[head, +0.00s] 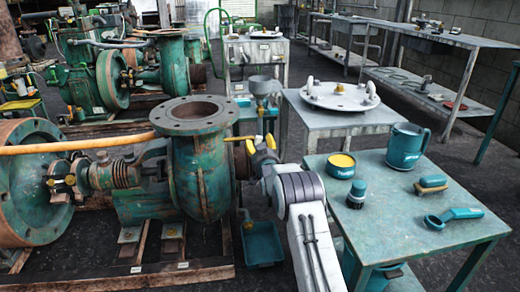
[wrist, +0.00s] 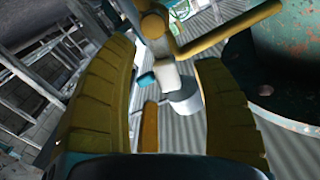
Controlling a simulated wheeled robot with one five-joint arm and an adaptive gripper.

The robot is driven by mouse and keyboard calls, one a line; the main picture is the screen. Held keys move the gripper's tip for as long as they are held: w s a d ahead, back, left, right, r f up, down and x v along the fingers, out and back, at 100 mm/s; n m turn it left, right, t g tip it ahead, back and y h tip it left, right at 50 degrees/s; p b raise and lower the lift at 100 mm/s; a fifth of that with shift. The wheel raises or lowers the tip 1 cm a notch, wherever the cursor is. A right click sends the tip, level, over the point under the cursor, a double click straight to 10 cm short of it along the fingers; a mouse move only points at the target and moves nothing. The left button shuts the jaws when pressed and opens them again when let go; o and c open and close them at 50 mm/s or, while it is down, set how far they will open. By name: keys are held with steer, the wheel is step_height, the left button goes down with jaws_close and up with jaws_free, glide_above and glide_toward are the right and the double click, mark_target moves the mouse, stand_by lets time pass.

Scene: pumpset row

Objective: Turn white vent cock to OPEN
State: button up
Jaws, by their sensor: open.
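My gripper (wrist: 160,60) is open in the wrist view, with one yellow padded finger on each side. A small white block-like part (wrist: 168,76) with a teal end shows between the fingers; it may be the white vent cock, but I cannot tell its position mark. No touch with it is visible. A yellow lever (wrist: 230,28) slants up to the right past the right finger. In the head view my gripper (head: 262,150) is beside the green pump casing (head: 200,165), and my wrist hides most of the fitting there.
A grey funnel (head: 261,87) stands behind the gripper. A teal tray (head: 262,243) lies on the floor below. A teal table (head: 410,205) with a jug (head: 405,147) and several small items stands at the right.

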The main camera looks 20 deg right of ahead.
steer(key=shift+w+d, duration=0.1)
steer(key=shift+w, duration=0.5)
steer(key=shift+c, duration=0.2)
